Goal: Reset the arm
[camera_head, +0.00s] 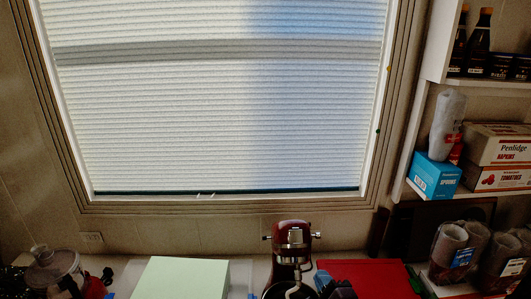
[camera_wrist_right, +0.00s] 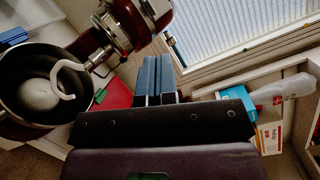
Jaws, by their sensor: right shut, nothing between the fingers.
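My right gripper (camera_wrist_right: 158,82) shows in the right wrist view as two blue fingers side by side, pressed together with nothing held. In the head view my right gripper (camera_head: 335,286) is at the bottom edge, just right of the stand mixer, and only a small part shows. My left gripper is not in view in either picture.
A red stand mixer (camera_head: 292,245) stands on the counter; its bowl (camera_wrist_right: 40,90) is left of my gripper. A red flat item (camera_head: 368,278) and pale green box (camera_head: 182,277) lie beside it. Shelves with boxes (camera_head: 500,148) are right, a blinded window behind.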

